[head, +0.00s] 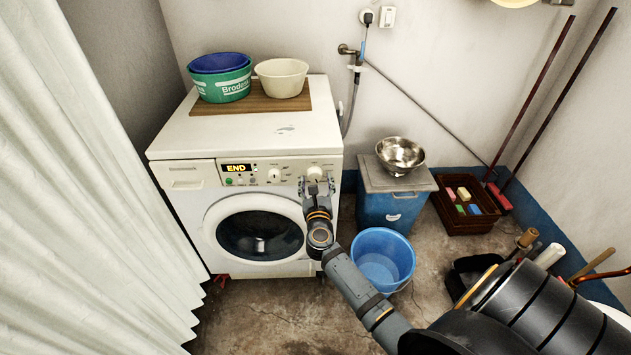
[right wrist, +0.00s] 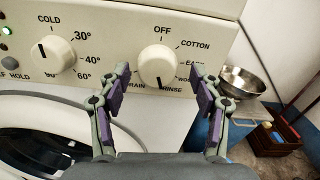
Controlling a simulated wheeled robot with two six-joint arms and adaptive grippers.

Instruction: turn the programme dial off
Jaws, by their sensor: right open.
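The white washing machine (head: 180,197) has a round, pale programme dial (head: 314,172) at the right of its front panel. In the right wrist view the dial (right wrist: 157,66) has OFF printed above it. Its dark mark points down, near RINSE. My right gripper (head: 317,187) is in front of the panel. In the right wrist view its open fingers (right wrist: 162,80) stand left and right of the dial's lower part, with gaps visible on both sides. The display (head: 236,168) reads END. My left gripper is not in view.
A second, temperature knob (right wrist: 53,54) sits to the left on the panel. A blue bucket (head: 382,258) stands on the floor beside my right arm. A blue bin (head: 392,205) with a steel bowl (head: 400,153) stands right of the machine. Basins (head: 282,78) sit on top.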

